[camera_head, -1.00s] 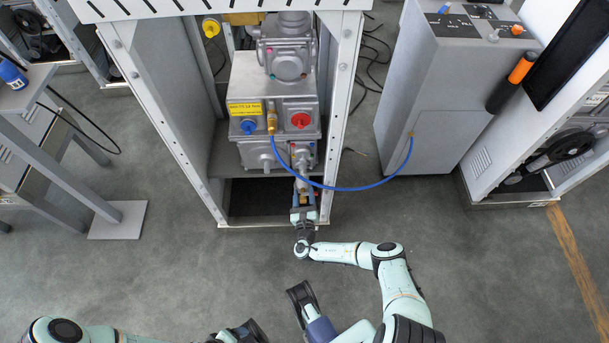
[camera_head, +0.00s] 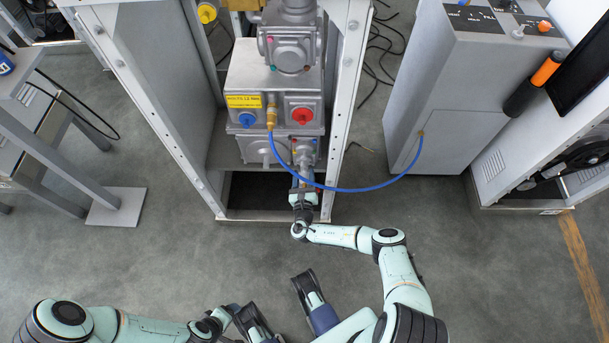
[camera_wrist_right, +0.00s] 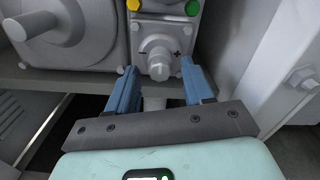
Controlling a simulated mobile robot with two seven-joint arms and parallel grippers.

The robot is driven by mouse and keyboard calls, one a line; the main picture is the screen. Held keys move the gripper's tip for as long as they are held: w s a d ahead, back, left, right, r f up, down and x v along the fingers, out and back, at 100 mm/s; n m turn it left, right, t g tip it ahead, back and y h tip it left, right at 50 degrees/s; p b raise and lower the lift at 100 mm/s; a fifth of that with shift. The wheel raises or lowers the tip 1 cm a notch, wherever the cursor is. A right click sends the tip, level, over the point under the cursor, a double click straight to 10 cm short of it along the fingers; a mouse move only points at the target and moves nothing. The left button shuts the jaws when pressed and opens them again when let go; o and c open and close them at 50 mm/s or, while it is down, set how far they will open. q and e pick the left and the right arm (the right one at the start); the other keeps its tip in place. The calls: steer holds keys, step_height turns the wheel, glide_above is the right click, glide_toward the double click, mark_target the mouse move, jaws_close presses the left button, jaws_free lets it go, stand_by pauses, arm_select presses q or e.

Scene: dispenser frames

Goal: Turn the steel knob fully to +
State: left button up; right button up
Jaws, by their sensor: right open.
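The steel knob (camera_wrist_right: 158,66) shows in the right wrist view on a grey plate, with a minus mark at its upper left and a plus mark at its right. My right gripper (camera_wrist_right: 159,70) is open, its two blue fingers on either side of the knob. I cannot tell whether they touch it. In the head view my right gripper (camera_head: 303,180) is at the lower front of the grey dispenser unit (camera_head: 262,78), below the red knob. The left arm lies low at the left; its jaws are not clear.
A blue hose (camera_head: 358,189) loops across just above my right gripper to a grey cabinet (camera_head: 440,115). White frame posts (camera_head: 346,110) stand beside the unit. Yellow (camera_wrist_right: 133,5) and green (camera_wrist_right: 192,8) buttons sit above the knob.

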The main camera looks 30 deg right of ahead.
jaws_close()
